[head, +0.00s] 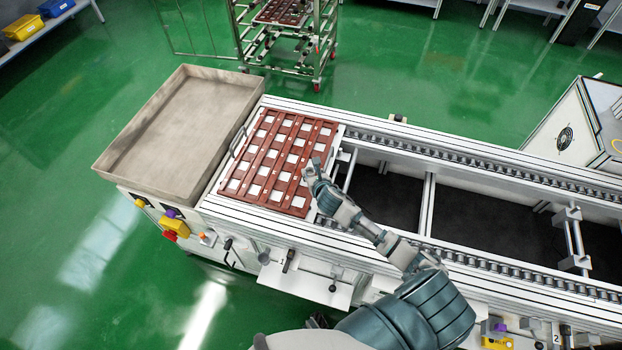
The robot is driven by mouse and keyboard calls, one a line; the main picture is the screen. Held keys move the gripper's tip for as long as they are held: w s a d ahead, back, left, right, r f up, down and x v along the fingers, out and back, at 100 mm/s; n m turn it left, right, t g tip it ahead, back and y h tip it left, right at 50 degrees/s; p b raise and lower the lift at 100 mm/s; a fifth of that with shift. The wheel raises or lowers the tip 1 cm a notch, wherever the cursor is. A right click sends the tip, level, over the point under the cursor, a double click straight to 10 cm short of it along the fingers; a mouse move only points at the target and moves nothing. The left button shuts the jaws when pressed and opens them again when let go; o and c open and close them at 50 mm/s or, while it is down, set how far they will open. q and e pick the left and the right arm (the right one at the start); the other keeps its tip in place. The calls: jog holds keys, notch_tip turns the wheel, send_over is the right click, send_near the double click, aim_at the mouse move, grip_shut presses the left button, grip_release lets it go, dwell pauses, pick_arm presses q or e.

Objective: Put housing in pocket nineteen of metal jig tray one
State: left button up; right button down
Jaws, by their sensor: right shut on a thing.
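The metal jig tray (285,209) is a reddish-brown grid with rows of pale square pockets, lying flat at the left end of the conveyor. I cannot tell at this size which pale squares are parts and which are bare pockets. My right gripper (312,168) is over the tray's right edge, reaching in from the lower right. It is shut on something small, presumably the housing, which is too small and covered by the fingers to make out. My left gripper is not in view.
A large beige open bin (108,163) stands left of the tray and looks empty. The conveyor's rails and roller chain (470,160) run off to the right over a dark gap. A wheeled rack (318,62) with another brown tray stands behind. Green floor surrounds it.

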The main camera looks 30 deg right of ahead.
aim_at(306, 187)
jog(key=a+f, duration=0.2)
jog(key=shift+f+b, duration=0.4)
jog(key=shift+a+r, duration=0.15)
jog(key=shift+a, duration=0.35)
jog(key=c, duration=1)
grip_release()
jog(key=shift+o, duration=1.2)
jog(key=shift+d, duration=0.25)
jog(key=shift+d+f, duration=0.35)
jog(key=shift+d, duration=0.45)
jog(key=shift+s+r, duration=0.1)
jog(key=shift+s, duration=0.05)
jog(key=s, duration=0.1)
jog(key=s+a+r, duration=0.1)
jog(key=s+a+r+p, duration=0.1)
jog(key=shift+s+a+r, duration=0.1)
jog(key=shift+s+r, duration=0.15)
jog(key=shift+s, duration=0.1)
jog(key=p+v, duration=0.1)
jog(key=v, duration=0.5)
jog(key=shift+s, duration=0.25)
jog(key=shift+s+a+r, duration=0.2)
jog(key=shift+s+r, duration=0.05)
jog(key=shift+s, duration=0.15)
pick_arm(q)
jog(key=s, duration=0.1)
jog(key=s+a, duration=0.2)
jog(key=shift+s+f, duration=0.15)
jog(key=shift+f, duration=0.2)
